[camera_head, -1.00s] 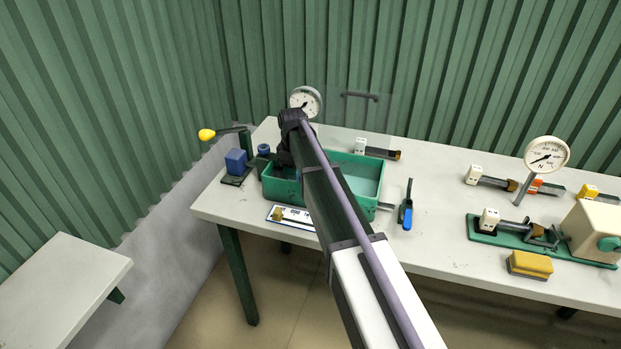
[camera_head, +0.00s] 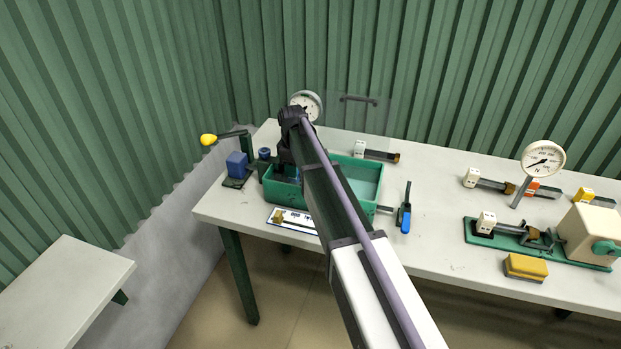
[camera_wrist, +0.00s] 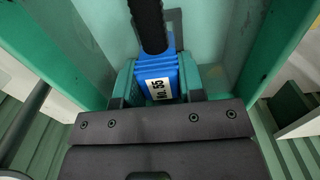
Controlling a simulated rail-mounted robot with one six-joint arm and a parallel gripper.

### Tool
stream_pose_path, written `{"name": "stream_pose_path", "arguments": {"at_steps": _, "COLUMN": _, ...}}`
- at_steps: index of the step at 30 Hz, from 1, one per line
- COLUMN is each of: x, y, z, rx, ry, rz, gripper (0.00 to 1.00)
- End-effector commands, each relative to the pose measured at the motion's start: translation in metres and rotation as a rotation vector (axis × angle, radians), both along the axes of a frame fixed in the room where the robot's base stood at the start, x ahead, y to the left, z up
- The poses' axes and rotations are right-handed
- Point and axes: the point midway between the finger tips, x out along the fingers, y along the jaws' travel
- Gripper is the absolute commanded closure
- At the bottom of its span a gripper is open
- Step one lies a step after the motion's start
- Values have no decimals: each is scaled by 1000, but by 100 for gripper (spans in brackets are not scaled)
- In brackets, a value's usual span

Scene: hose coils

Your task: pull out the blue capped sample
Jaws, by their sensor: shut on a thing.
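The blue capped sample (camera_wrist: 160,72) shows in the wrist view, with ridged blue sides, a white label reading "No. 55" and a black ribbed hose (camera_wrist: 150,25) running up from it. My gripper (camera_wrist: 158,84) is shut on the blue cap, with a finger on each side of it. In the head view my gripper (camera_head: 285,160) is low over the left part of the green tray (camera_head: 330,205). There my arm hides most of the tray's middle, and I cannot make out the sample clearly.
A blue block (camera_head: 237,164) and a yellow-knobbed lever (camera_head: 208,140) stand left of the tray. A round gauge (camera_head: 305,104) stands behind it. A blue-handled tool (camera_head: 404,215) lies to the right. Further right are another gauge (camera_head: 543,158), a clamp rig (camera_head: 510,234) and a yellow block (camera_head: 526,267).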

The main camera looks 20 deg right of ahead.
Motion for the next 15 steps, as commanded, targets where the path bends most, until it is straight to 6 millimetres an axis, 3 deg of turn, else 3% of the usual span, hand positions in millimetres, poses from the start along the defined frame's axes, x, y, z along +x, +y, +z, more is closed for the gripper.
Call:
{"name": "stream_pose_path", "arguments": {"at_steps": 10, "x": 0, "y": 0, "z": 4, "rx": 0, "ry": 0, "rz": 0, "gripper": 92}}
{"name": "stream_pose_path", "arguments": {"at_steps": 15, "x": 0, "y": 0, "z": 26, "rx": 0, "ry": 0, "rz": 0, "gripper": 92}}
